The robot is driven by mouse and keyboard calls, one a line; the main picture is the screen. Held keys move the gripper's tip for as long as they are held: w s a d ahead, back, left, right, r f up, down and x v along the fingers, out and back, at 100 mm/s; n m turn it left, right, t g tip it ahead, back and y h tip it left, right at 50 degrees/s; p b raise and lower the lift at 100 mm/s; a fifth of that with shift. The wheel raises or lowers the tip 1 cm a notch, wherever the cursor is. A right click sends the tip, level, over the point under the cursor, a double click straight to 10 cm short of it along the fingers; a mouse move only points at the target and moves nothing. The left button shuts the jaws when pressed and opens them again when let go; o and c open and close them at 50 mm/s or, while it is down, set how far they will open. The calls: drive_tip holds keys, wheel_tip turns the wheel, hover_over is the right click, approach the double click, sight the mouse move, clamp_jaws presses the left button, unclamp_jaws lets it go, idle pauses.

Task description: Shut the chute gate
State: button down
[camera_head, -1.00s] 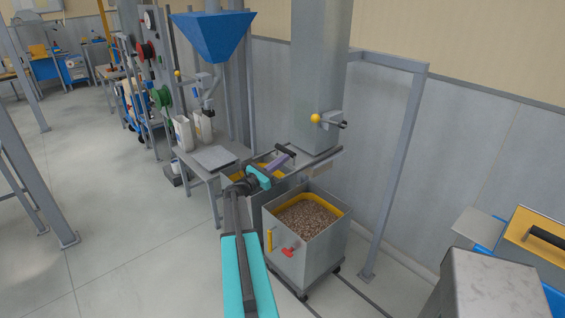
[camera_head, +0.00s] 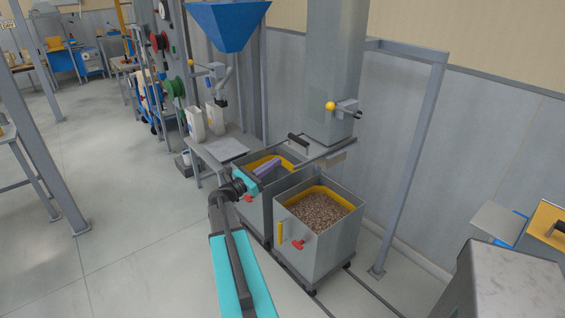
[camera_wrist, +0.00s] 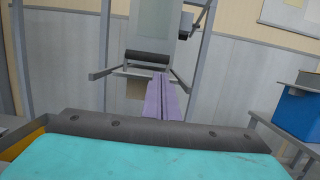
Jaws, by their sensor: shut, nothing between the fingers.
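The chute (camera_head: 335,70) is a tall grey square column, and its gate is at its lower end. The gate's black bar handle (camera_head: 298,140) sits close against the chute's left side, above rails running out to the left. The handle also shows in the wrist view (camera_wrist: 150,58), between the two rails. My gripper (camera_head: 267,167) has purple fingers. They are shut and empty, below and left of the handle and apart from it, over the rear bin. The wrist view shows the fingers (camera_wrist: 160,95) pointing toward the chute. The plate behind the handle is mostly hidden.
A grey bin (camera_head: 318,240) full of brown pellets stands in front of the chute. A second yellow-rimmed bin (camera_head: 255,204) is behind it. A yellow-knobbed fitting (camera_head: 330,106) is on the chute. A steel post (camera_head: 410,165) stands right. Open floor lies left.

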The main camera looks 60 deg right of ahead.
drive_tip(key=shift+v, duration=1.4)
